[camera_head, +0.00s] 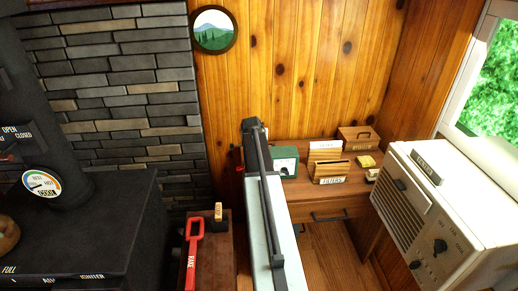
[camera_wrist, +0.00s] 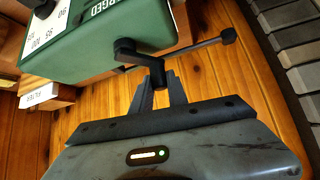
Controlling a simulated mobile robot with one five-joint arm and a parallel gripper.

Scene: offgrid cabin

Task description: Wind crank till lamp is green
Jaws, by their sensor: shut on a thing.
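The green box (camera_wrist: 95,35) carries a black crank (camera_wrist: 127,50) on its side, and the wrist view shows it close up at the upper left. My gripper (camera_wrist: 160,92) is shut on the crank's handle end, just below the crank arm. A thin black rod with a small knob (camera_wrist: 228,36) reaches to the right from the crank area. The box bears a label of which "RGED" is readable. In the head view the green box (camera_head: 287,160) stands on the wooden desk, partly behind my arm, which hides the crank. I cannot make out a lit lamp on the box.
The wooden desk (camera_head: 322,200) also holds a file box (camera_head: 328,171) and a wooden case (camera_head: 357,139). A cream cabinet unit (camera_head: 450,220) stands at the right.

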